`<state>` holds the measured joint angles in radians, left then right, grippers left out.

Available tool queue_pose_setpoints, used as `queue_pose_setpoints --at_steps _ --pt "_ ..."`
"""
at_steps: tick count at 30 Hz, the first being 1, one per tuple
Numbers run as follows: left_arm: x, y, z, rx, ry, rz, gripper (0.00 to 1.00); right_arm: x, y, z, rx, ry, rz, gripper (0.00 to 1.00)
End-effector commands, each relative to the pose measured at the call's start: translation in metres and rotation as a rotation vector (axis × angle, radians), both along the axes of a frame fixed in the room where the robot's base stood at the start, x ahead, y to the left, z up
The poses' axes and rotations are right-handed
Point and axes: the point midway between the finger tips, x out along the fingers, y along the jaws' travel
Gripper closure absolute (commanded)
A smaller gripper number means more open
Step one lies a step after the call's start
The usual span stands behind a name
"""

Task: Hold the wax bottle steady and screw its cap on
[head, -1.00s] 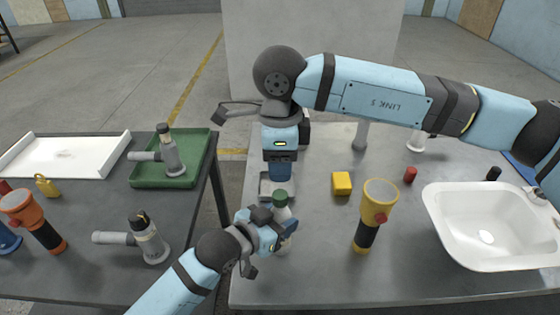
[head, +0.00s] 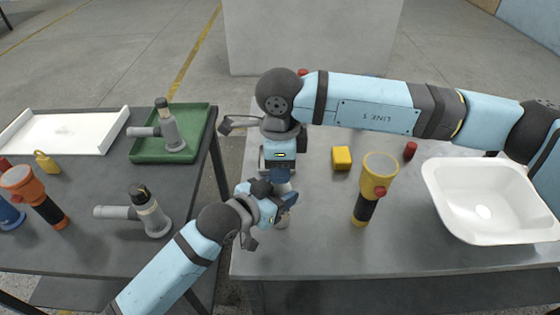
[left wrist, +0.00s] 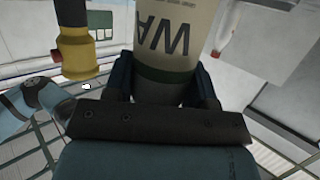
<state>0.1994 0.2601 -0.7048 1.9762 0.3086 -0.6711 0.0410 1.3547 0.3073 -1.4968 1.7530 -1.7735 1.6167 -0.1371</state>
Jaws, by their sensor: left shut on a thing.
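The wax bottle (head: 283,222) stands upright near the front left of the right-hand table. It is pale with a green band, and its large "WA" lettering shows in the left wrist view (left wrist: 170,35). My left gripper (head: 284,200) is shut around the bottle; its two fingers also flank it in the left wrist view (left wrist: 163,85). My right gripper (head: 279,176) points down right over the bottle's top. The green cap is hidden there, and I cannot see whether the right fingers are open or shut.
A yellow-and-black flashlight (head: 376,188) stands right of the bottle, with a yellow block (head: 342,158) behind it. A white sink (head: 482,210) fills the table's right side. The left table holds a green tray (head: 197,150), a white tray (head: 60,128) and an orange flashlight (head: 35,192).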

Motion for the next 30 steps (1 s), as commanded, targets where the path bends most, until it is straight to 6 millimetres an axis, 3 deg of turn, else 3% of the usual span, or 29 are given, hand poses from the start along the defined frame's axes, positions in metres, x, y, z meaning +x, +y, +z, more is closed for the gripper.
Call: queue_pose_setpoints --at_steps 1,4,5,10,14,18,19,22,30 --pt "0.0 0.0 -0.0001 0.0 0.0 0.0 1.0 0.0001 0.0 0.0001 0.0 0.0 0.0 0.72" --pt "0.0 0.0 -0.0002 0.0 0.0 0.0 1.0 0.0001 0.0 0.0002 0.0 0.0 0.0 0.95" --pt "0.0 0.0 -0.0002 0.0 0.0 0.0 1.0 0.0001 0.0 0.0002 0.0 0.0 0.0 0.97" --pt "0.0 0.0 -0.0002 0.0 0.0 0.0 1.0 0.0 0.0001 0.0002 0.0 0.0 -0.017 0.97" --pt "0.0 0.0 -0.0002 0.0 0.0 0.0 1.0 -0.0001 0.0003 0.0 0.001 0.001 -0.154 0.97" --pt "0.0 0.0 -0.0001 0.0 0.0 0.0 1.0 0.0 0.0003 0.0002 0.001 0.0 -0.143 0.97" --pt "0.0 0.0 -0.0001 0.0 0.0 0.0 1.0 0.0 0.0003 0.0002 0.001 0.0 -0.143 0.64" --pt "0.0 0.0 -0.0002 0.0 0.0 0.0 1.0 0.0 0.0003 0.0003 0.001 0.0 -0.142 0.41" --pt "0.0001 0.0 -0.0001 0.0 0.0 0.0 1.0 -0.0006 0.0004 0.0 0.0 0.001 -0.14 0.39"
